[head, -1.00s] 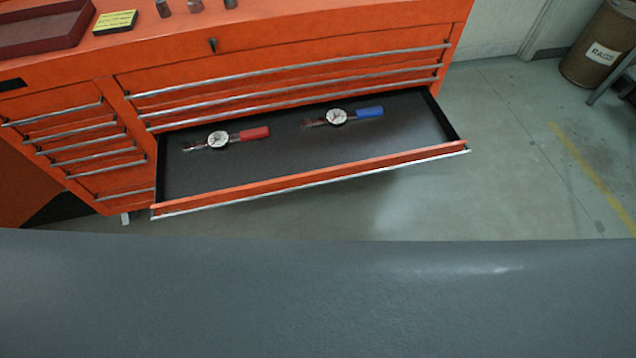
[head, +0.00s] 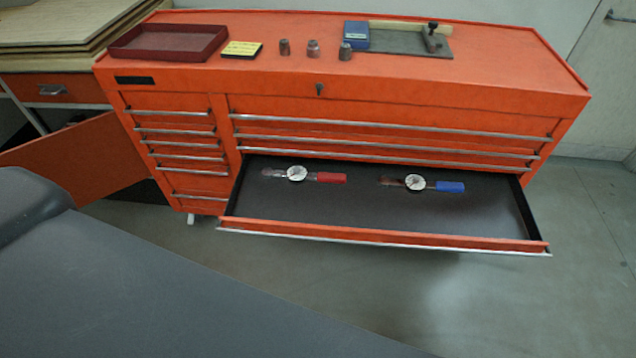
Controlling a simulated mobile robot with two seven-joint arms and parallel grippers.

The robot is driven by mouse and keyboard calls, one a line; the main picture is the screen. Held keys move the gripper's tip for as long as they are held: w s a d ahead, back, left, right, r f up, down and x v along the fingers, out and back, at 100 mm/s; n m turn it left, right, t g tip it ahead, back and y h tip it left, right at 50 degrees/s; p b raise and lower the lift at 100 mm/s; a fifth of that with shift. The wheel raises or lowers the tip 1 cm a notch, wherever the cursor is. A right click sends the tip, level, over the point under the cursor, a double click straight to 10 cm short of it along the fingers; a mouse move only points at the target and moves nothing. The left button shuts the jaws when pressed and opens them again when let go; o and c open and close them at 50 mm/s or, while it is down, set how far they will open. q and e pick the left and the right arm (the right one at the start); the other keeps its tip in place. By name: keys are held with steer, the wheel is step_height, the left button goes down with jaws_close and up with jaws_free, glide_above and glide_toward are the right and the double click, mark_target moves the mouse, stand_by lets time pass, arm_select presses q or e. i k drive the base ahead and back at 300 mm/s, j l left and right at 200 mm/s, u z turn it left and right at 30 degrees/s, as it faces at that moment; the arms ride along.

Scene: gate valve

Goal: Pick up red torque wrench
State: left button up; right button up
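The red torque wrench (head: 326,177) lies in the left part of an open drawer (head: 350,211) of the orange tool chest. It has a red handle at its right end, a round white dial and a metal head at its left end. A torque wrench with a blue handle (head: 449,186) lies to its right in the same drawer, apart from it. Neither of my grippers shows in the head view.
On the orange tool chest (head: 270,88) stand a dark red tray (head: 168,54), a yellow pad (head: 242,48), several small metal sockets (head: 313,48) and a blue box (head: 356,35). Wooden boards (head: 60,30) are at the upper left. Floor (head: 480,310) in front of the drawer is clear.

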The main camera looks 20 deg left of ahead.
mark_target(268, 172)
steer(key=i+j, duration=0.15)
steer(key=i, duration=0.25)
steer(key=i+j, duration=0.15)
steer(key=i, duration=0.3)
steer(key=i+j, duration=0.2)
steer(key=i, duration=0.2)
